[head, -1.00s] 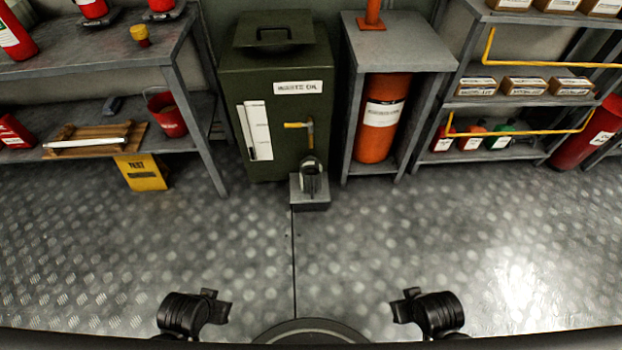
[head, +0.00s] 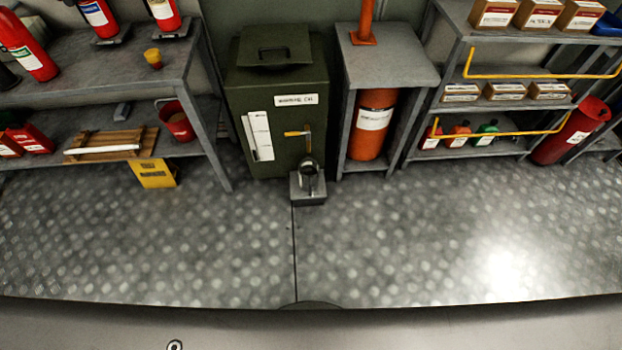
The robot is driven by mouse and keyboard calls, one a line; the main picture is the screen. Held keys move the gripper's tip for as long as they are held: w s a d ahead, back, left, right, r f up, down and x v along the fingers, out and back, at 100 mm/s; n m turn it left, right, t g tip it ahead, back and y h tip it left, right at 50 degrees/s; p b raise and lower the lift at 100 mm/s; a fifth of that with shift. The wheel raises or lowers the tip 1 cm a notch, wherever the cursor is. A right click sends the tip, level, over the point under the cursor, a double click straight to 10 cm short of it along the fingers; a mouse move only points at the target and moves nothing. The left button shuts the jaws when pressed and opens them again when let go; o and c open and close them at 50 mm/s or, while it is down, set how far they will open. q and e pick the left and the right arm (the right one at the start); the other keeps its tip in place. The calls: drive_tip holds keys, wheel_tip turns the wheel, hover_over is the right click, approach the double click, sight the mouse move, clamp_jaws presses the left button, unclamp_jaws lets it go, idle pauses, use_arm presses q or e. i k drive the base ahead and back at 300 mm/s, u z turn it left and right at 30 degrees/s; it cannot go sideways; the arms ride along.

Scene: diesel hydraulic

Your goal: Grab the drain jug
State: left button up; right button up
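The drain jug (head: 308,172) is a small dark and metallic vessel. It stands upright on a low grey block (head: 308,196) on the floor, just in front of the green waste oil tank (head: 275,135). A tap with a yellow handle (head: 297,133) is on the tank front, right above the jug. The jug's handle is too small to make out clearly. Neither of my grippers is in view, and nothing holds the jug.
An orange cylinder (head: 372,140) stands in a grey stand right of the tank. A left shelf (head: 95,68) holds red extinguishers and a red bucket (head: 178,122). A yellow sign (head: 153,173) leans below it. Right shelves hold boxes and bottles. The patterned floor (head: 400,235) before the jug is clear.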

sight(308, 169)
drive_tip(key=z, duration=1.85)
drive_tip(key=i, duration=2.65)
drive_tip(key=u, duration=2.55)
